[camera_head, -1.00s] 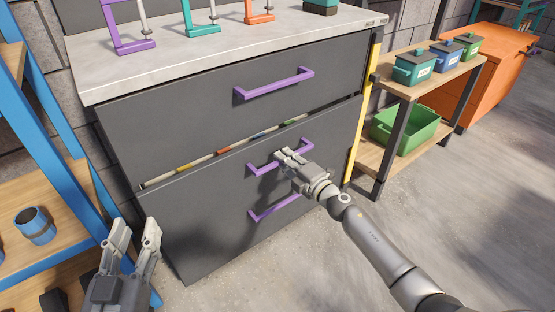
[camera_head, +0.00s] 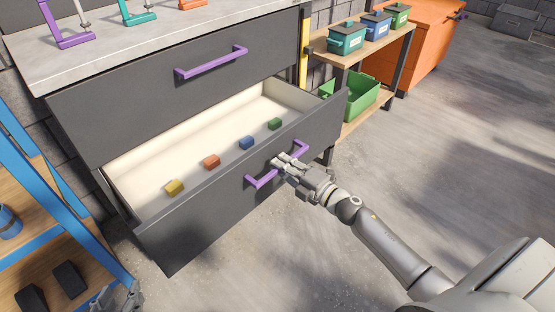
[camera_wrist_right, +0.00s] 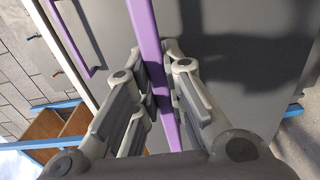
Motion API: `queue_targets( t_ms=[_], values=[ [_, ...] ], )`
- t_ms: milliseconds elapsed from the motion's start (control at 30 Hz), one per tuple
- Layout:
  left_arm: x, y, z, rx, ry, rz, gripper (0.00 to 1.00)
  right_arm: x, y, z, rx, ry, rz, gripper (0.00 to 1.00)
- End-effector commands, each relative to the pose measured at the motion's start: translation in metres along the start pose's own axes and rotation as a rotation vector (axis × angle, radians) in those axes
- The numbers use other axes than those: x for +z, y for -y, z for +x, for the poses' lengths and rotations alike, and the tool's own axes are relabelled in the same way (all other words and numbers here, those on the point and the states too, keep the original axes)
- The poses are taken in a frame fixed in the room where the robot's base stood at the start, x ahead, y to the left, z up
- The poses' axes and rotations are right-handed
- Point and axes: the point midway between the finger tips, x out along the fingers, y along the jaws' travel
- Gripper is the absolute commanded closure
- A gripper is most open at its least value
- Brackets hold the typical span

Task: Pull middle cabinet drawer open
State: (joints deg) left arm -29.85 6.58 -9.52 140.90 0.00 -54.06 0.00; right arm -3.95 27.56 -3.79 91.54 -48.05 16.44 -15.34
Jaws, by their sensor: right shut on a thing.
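The middle drawer (camera_head: 222,216) of the dark grey cabinet (camera_head: 110,120) stands well open. Its pale inside holds a yellow block (camera_head: 174,187), a red-orange block (camera_head: 211,161), a blue block (camera_head: 246,142) and a green block (camera_head: 275,123). My right gripper (camera_head: 283,163) is shut on the purple handle (camera_head: 262,181) of this drawer. In the right wrist view the handle (camera_wrist_right: 149,45) passes between the fingers (camera_wrist_right: 158,88). My left gripper (camera_head: 119,296) is at the bottom left, mostly cut off by the frame edge, away from the cabinet.
The top drawer (camera_head: 130,108) is closed, with a purple handle (camera_head: 212,62). A blue shelf rack (camera_head: 58,205) stands close on the left. A wooden shelf (camera_head: 343,60) with bins and an orange cabinet (camera_head: 420,40) stand behind right. The floor (camera_head: 440,150) at right is clear.

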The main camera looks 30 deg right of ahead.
Motion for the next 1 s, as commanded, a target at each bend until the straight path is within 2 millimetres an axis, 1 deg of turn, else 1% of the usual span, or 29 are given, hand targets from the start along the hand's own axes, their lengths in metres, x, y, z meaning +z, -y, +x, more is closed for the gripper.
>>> queue_targets(
  t_ms=[200,533,567,700,733,1000],
  values=[
    [0.0062,0.0010,-0.0014,-0.002,0.031,0.000,0.60,-0.0004,0.0002,-0.0048,0.000,-0.002,0.000,1.00],
    [0.0068,0.0011,-0.0013,-0.003,0.034,0.000,0.60,-0.0003,0.0003,-0.0050,0.000,-0.001,0.000,1.00],
    [0.0068,0.0011,-0.0013,-0.003,0.033,0.000,0.60,-0.0003,0.0003,-0.0050,0.000,-0.001,0.000,0.86],
    [0.0068,0.0012,-0.0012,-0.003,0.033,0.000,0.60,-0.0002,0.0002,-0.0049,0.000,-0.001,0.000,0.68],
    [0.0068,0.0012,-0.0012,-0.003,0.033,0.000,0.60,-0.0002,0.0002,-0.0049,0.000,-0.001,0.000,0.66],
    [0.0061,0.0006,-0.0015,-0.001,0.030,0.000,0.60,0.0000,-0.0001,-0.0049,0.000,0.000,0.000,0.66]
  ],
)
